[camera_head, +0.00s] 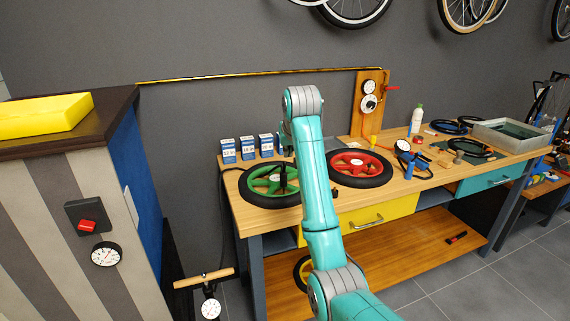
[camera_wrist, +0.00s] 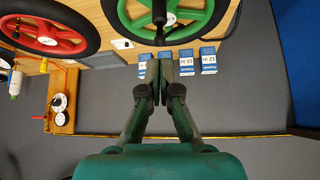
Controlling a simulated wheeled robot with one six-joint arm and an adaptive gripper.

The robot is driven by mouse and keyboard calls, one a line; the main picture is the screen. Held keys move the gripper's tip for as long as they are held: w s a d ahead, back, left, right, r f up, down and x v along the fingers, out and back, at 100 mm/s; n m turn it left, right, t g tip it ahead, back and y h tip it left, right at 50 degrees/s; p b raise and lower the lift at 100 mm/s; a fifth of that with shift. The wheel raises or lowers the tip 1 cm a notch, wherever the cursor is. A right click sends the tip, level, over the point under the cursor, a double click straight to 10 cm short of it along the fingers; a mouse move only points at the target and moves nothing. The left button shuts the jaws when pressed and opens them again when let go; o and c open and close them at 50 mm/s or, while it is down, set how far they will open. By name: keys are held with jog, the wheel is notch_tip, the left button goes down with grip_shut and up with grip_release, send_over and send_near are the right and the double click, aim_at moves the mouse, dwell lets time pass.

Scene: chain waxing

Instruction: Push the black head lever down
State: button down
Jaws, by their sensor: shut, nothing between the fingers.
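The green-spoked wheel (camera_head: 272,186) lies flat on the workbench, left of my arm. A slim black upright part (camera_head: 283,178) stands over it; it may be the black head lever, but it is too small to tell. In the wrist view a black upright part (camera_wrist: 159,14) stands in front of the green wheel (camera_wrist: 190,27). My gripper (camera_wrist: 161,66) is shut and empty. In the wrist view its fingertips are just below the wheel's rim, apart from the black part. In the head view my arm mostly hides the gripper.
A red-spoked wheel (camera_head: 358,166) lies to the right. Several blue and white boxes (camera_head: 228,149) stand along the back edge. A wooden post with dials (camera_head: 369,104) rises behind. A pump with a wooden handle (camera_head: 204,278) stands on the floor, left of the bench.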

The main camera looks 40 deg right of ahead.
aim_at(285, 162)
jog(key=shift+x, duration=2.75)
jog(key=shift+s+f, duration=0.15)
jog(key=shift+f, duration=1.6)
jog(key=shift+s+a+r, duration=0.3)
jog(key=shift+s+a, duration=0.05)
jog(key=shift+s, duration=0.25)
jog(key=shift+s+a+r, duration=0.3)
jog(key=shift+s+r, duration=0.05)
jog(key=shift+s, duration=0.25)
jog(key=shift+r, duration=0.1)
jog(key=v, duration=0.7)
jog(key=shift+s, duration=0.15)
